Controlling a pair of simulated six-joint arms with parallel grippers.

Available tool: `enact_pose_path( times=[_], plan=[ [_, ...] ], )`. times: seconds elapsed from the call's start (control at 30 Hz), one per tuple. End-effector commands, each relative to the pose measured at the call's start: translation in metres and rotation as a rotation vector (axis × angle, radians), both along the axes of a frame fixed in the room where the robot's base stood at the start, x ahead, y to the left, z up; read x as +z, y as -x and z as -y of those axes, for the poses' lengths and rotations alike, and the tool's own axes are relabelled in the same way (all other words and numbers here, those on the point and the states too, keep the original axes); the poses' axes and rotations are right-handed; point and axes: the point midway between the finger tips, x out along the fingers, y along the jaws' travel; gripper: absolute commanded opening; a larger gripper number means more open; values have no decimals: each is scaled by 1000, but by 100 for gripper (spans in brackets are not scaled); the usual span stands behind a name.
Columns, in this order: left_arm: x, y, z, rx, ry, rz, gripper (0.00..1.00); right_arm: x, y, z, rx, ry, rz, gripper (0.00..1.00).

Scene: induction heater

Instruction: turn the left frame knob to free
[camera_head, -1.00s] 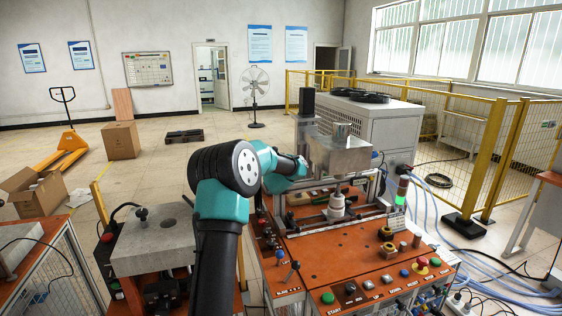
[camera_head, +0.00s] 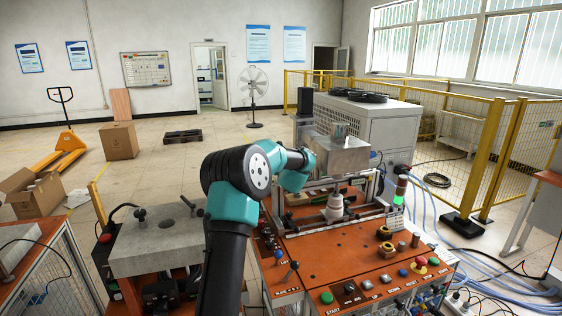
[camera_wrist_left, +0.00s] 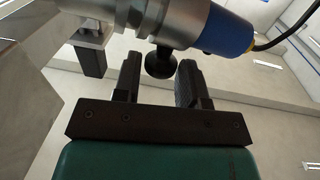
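In the left wrist view, a round black knob (camera_wrist_left: 159,62) sticks out from a silver metal body. My left gripper (camera_wrist_left: 160,68) is open, with one dark finger on each side of the knob. A gap shows between the knob and the fingers. In the head view, my left arm reaches over the orange workbench (camera_head: 350,257) to the left side of the heater frame, below the grey metal box (camera_head: 342,158). The left fingers and the knob cannot be made out there. My right gripper is in neither view.
A blue cylinder with a black cable (camera_wrist_left: 228,32) sits right of the knob, and a dark block (camera_wrist_left: 91,62) hangs left of it. The bench carries a white stepped part (camera_head: 334,207), a signal light (camera_head: 400,190) and several buttons. A grey plate (camera_head: 158,240) stands left.

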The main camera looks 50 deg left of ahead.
Motion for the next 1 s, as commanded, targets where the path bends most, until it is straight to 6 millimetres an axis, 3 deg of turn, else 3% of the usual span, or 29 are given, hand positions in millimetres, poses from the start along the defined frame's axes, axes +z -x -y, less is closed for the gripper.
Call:
enact_pose_path(
  times=[0.17, 0.57, 0.77, 1.0],
  plan=[
    [-1, 0, 0, -1, 2, -1, 56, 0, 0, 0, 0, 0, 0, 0],
    [-2, 3, 5, -1, 2, -2, 56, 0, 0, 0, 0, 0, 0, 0],
    [-2, 13, 23, -3, 3, -3, 56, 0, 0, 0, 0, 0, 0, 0],
    [-2, 32, 58, -4, 3, -3, 56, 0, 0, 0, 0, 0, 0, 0]
  ],
)
